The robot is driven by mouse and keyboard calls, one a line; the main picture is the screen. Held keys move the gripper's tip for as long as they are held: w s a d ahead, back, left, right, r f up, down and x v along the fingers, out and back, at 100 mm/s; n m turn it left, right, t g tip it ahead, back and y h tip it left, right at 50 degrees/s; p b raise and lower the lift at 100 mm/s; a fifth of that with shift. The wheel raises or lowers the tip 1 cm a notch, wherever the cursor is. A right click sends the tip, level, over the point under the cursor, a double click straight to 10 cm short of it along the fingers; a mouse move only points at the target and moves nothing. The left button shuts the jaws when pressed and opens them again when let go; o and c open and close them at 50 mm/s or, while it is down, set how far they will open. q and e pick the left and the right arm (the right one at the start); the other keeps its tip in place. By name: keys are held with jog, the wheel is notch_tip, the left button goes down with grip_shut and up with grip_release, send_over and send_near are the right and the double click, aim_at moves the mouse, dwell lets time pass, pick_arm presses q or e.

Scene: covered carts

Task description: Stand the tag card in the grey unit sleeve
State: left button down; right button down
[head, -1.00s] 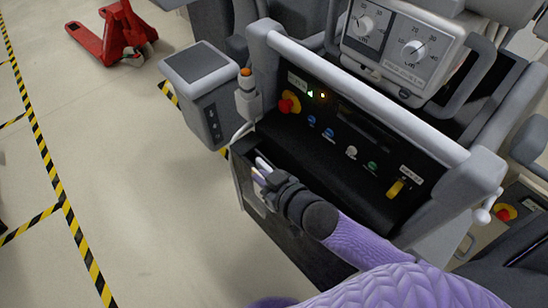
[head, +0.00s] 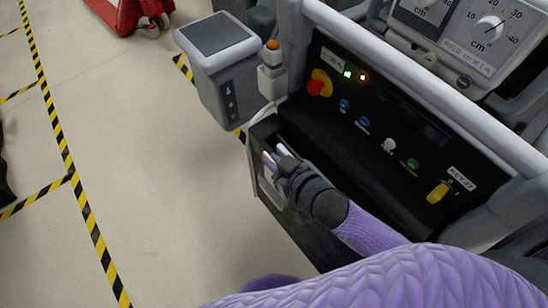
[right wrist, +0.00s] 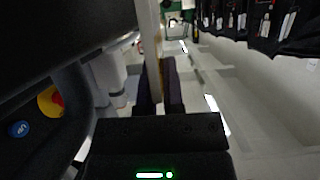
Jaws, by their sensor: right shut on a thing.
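My right gripper (head: 276,158) is at the left end of the black control panel's front ledge, with its fingers pointing away from my arm. In the right wrist view, its two dark fingers (right wrist: 160,88) are closed on a thin pale upright piece, which I take for the tag card (right wrist: 150,32), seen nearly edge-on. In the head view the card is mostly hidden by the gripper. A grey box unit (head: 217,62) with a dark top stands left of the panel. I cannot make out its sleeve opening. My left gripper is not in view.
The black control panel (head: 360,150) has a red emergency knob (head: 320,84), coloured buttons and a yellow switch (head: 438,192). A grey rail (head: 400,75) runs above it. An orange-topped post (head: 272,70) stands beside the grey unit. Bare floor (head: 140,150) lies left.

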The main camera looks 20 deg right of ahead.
notch_tip(320, 180, down, 2)
jog(key=shift+f+b, duration=0.15)
jog(key=shift+b, duration=0.4)
jog(key=c, duration=1.2)
grip_release()
jog(key=o, duration=0.5)
